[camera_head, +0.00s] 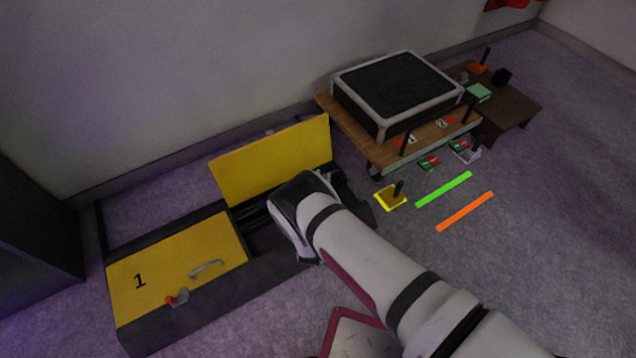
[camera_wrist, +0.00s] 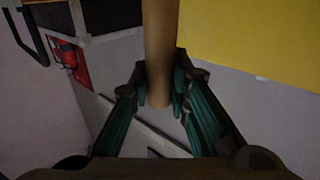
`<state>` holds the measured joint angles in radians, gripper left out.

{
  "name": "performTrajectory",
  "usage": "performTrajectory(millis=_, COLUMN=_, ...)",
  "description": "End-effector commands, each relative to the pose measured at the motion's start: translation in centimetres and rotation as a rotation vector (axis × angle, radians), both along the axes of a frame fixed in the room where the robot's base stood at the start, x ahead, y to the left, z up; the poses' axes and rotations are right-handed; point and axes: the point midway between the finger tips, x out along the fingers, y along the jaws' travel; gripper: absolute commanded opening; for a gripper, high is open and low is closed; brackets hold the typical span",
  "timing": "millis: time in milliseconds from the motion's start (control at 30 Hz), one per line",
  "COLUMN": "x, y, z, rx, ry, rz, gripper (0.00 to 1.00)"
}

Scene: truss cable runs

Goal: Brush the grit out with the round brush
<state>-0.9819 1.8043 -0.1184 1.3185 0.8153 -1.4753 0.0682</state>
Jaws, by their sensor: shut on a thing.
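In the wrist view my gripper (camera_wrist: 160,92) has its teal-padded fingers closed on a tan, round handle (camera_wrist: 160,45), which looks like the round brush's handle. The brush's head is not visible. In the head view my gripper's white housing is over the open section of a dark floor trough (camera_head: 200,305); my arm hides the fingers and the handle there. The yellow lid (camera_head: 270,160) of that section stands raised at the back; yellow also fills the wrist view's upper right (camera_wrist: 250,35). The other yellow lid (camera_head: 165,262), marked 1, is shut. I cannot make out grit.
The shut lid has a grey handle (camera_head: 207,268) and a red-tipped latch (camera_head: 176,298). Right of the trough stands a wooden platform (camera_head: 345,122) with a dark-topped box (camera_head: 398,85). A yellow block (camera_head: 386,202), a green strip (camera_head: 444,189) and an orange strip (camera_head: 465,211) lie on the floor.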

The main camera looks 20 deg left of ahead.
Motion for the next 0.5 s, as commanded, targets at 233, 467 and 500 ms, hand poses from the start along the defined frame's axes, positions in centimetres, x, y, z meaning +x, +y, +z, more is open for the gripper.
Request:
performTrajectory(millis=233, x=-0.4, y=0.3, z=-0.2, rx=0.000, ry=0.001, rz=0.000, gripper=0.00)
performTrajectory(millis=467, x=-1.7, y=1.4, z=-0.4, rx=0.001, ry=0.003, rz=0.000, gripper=0.00)
performTrajectory(millis=500, x=-2.0, y=1.7, z=-0.4, rx=0.001, ry=0.003, rz=0.000, gripper=0.00)
